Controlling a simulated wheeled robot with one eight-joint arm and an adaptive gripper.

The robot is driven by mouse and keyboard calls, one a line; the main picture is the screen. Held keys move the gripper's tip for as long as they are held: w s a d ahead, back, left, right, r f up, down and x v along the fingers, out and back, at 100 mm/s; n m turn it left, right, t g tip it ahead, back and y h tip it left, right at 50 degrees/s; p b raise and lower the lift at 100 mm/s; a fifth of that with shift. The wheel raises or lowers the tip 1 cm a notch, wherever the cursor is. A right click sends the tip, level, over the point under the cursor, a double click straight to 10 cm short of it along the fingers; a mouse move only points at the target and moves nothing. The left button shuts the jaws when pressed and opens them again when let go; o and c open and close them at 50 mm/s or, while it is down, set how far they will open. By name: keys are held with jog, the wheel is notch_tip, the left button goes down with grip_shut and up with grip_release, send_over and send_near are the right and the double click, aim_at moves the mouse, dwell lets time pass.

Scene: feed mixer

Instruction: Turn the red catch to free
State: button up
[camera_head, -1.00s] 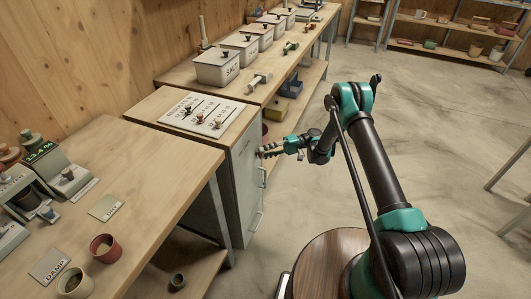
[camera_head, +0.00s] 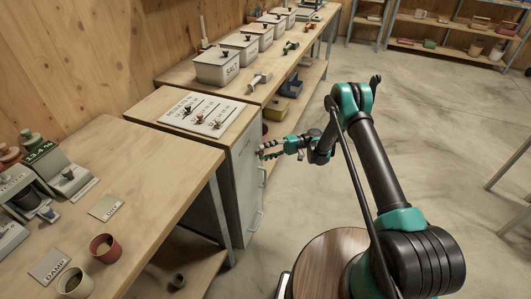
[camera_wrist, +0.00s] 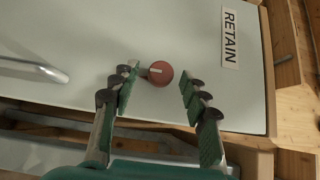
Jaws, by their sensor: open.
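The red catch (camera_wrist: 161,73) is a round red knob with a pale pointer mark, on the grey cabinet front (camera_wrist: 100,40). In the wrist view the mark points left, away from the label RETAIN (camera_wrist: 230,38) at the right. My gripper (camera_wrist: 155,92) is open, with one finger on each side of the catch; whether either finger touches it I cannot tell. In the head view my gripper (camera_head: 269,151) is at the upper part of the cabinet front (camera_head: 242,190), and the catch is hard to make out there.
A metal handle (camera_wrist: 35,70) sticks out left of the catch in the wrist view. A panel with several small levers (camera_head: 205,115) lies on the cabinet top. Lidded bins, one marked SALT (camera_head: 217,66), stand behind. The floor at right (camera_head: 440,120) is clear.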

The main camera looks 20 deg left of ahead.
jog(key=v, duration=0.7)
jog(key=shift+w+d, duration=0.15)
jog(key=w+d+r+m+t+h, duration=0.1)
jog(key=d+r+m+t, duration=0.1)
jog(key=r, duration=0.3)
jog(key=w+d+r+m+t, duration=0.1)
jog(key=d+r+t, duration=0.15)
jog(key=r, duration=0.25)
jog(key=s+d+r+m+t+h, duration=0.3)
jog(key=d+r+t, duration=0.2)
jog(key=d+r, duration=0.3)
jog(key=s+d+m+t+h, duration=0.2)
jog(key=s+d+t+h, duration=0.4)
jog(key=s+d, duration=1.8)
jog(key=d+f+h, duration=0.1)
jog(key=d+h, duration=0.2)
jog(key=h, duration=0.1)
jog(key=shift+d, duration=0.25)
